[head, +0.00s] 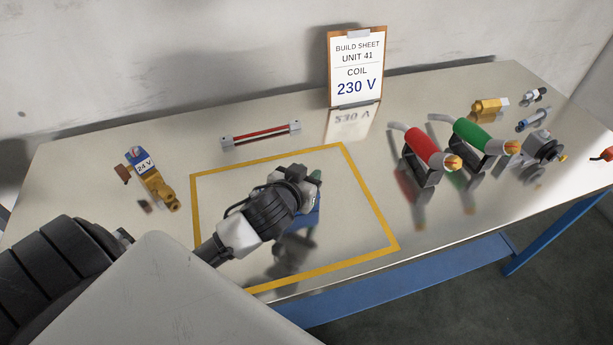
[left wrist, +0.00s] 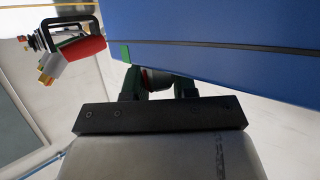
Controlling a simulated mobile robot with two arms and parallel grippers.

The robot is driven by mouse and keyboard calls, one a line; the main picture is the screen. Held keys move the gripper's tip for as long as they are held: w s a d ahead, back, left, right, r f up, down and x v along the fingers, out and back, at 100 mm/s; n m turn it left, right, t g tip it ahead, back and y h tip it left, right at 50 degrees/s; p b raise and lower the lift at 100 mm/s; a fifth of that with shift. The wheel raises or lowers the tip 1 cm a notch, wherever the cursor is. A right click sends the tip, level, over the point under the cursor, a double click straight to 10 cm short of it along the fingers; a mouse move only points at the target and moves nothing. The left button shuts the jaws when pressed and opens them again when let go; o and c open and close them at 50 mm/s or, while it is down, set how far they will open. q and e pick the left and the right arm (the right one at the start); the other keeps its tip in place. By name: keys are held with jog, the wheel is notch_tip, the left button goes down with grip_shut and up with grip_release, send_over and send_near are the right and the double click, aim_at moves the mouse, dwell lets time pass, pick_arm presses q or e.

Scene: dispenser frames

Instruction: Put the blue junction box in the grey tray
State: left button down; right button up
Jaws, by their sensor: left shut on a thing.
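The blue junction box (head: 305,220) shows in the head view below my left gripper (head: 306,196), mostly hidden by the hand. In the left wrist view the blue box (left wrist: 230,40) fills the upper right, close to the camera. My left gripper's jaws (left wrist: 158,82) are shut on it. The box is over the yellow-outlined square; a dark shadow or reflection lies below it. I cannot tell how high it is. I see no grey tray in either view. My right gripper is not in view.
A red-handled tool (head: 428,152) and a green-handled one (head: 481,138) stand on the metal table (head: 350,140). A gold valve part (head: 153,183) lies left; a red-rod part (head: 260,134) lies behind the yellow outline (head: 372,200). A build sheet (head: 356,67) stands at the back. Small fittings lie right.

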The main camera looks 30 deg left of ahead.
pick_arm(q)
jog(key=c, duration=0.9)
grip_release()
jog(key=shift+f, duration=0.15)
